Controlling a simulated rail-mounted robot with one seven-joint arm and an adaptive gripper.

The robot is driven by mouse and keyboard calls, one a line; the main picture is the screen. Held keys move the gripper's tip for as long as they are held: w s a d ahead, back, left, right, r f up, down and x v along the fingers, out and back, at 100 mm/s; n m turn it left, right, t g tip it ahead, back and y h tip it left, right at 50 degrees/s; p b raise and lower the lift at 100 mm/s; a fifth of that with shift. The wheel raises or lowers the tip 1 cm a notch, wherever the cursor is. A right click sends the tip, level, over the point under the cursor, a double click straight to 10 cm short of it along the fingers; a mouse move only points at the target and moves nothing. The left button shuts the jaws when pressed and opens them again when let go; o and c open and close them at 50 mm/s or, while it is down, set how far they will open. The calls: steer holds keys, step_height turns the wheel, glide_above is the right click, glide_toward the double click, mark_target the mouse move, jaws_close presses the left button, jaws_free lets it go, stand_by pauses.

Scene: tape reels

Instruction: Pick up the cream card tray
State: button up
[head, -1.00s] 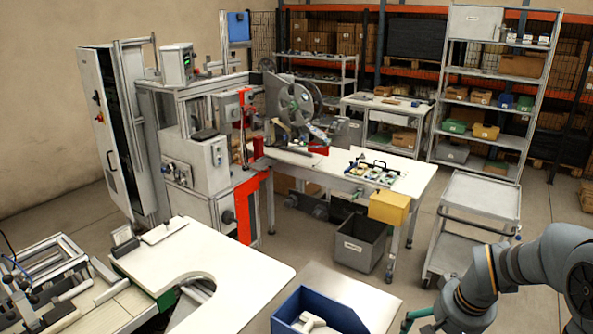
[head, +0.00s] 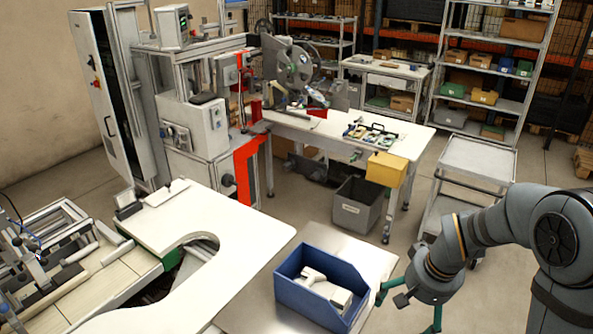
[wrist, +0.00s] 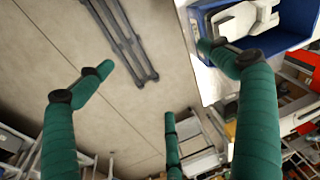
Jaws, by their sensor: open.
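I cannot single out a cream card tray for certain. Whitish, blocky pieces (head: 325,288) lie inside a blue open bin (head: 300,302); one piece also shows in the wrist view (wrist: 243,20). The blue bin (wrist: 298,22) is at the upper right there. My gripper (head: 408,308) is open and empty, with green fingers spread, just right of the bin in the head view. In the wrist view my gripper (wrist: 155,72) is mostly over floor, one finger overlapping the bin's edge.
The bin stands on a pale metal tabletop (head: 245,308). A white bench with a curved cutout (head: 215,215) is to the left. A grey bin (head: 358,205) and a grey cart (head: 478,160) stand behind. A yellow bin (head: 386,170) hangs at the far table.

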steer(key=c, duration=0.7)
